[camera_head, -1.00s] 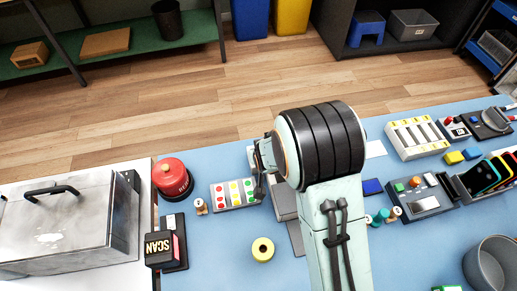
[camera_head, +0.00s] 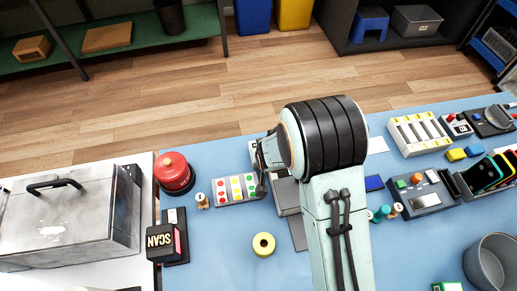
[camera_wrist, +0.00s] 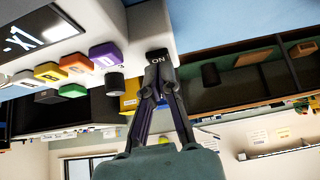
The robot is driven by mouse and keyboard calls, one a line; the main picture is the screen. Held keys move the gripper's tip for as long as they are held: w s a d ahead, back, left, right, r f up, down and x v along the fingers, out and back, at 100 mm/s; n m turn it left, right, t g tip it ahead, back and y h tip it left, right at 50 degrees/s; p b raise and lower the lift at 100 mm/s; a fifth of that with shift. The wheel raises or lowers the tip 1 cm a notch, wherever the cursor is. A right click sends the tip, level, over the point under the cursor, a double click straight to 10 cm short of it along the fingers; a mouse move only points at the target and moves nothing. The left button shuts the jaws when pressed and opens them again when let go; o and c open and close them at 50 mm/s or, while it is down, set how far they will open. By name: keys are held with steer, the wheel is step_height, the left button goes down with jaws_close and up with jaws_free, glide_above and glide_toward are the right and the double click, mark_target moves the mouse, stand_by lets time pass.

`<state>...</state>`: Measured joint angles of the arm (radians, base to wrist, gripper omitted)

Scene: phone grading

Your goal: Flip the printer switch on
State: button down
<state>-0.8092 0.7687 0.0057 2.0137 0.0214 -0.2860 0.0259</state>
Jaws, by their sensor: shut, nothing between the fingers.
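The printer (camera_wrist: 80,45) shows upside down in the wrist view, a white body with a dark display and several coloured buttons. Its black switch (camera_wrist: 159,57), marked ON, sits on the white housing near the top middle. My gripper (camera_wrist: 157,78) is shut and empty, with its fingertips at the lower edge of the switch in that view. I cannot tell whether they touch it. In the head view my gripper (camera_head: 261,187) shows only as a dark sliver left of my arm. My arm hides most of the printer there, and the switch does not show.
A panel of coloured dots (camera_head: 235,188) lies left of my gripper on the blue table. A red button (camera_head: 174,173), a scan device (camera_head: 168,240) and a yellow roll (camera_head: 264,245) are nearby. Phones (camera_head: 487,172) stand in a rack at right.

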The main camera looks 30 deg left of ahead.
steer(key=shift+r, duration=0.55)
steer(key=shift+r, duration=0.1)
steer(key=shift+r, duration=0.3)
step_height(320, 180, up, 3)
steer(key=shift+s+d, duration=0.15)
steer(key=s+d+r, duration=0.5)
steer(key=r, duration=0.1)
steer(key=shift+s+d, duration=0.35)
steer(key=shift+s, duration=0.05)
steer(key=shift+r, duration=0.1)
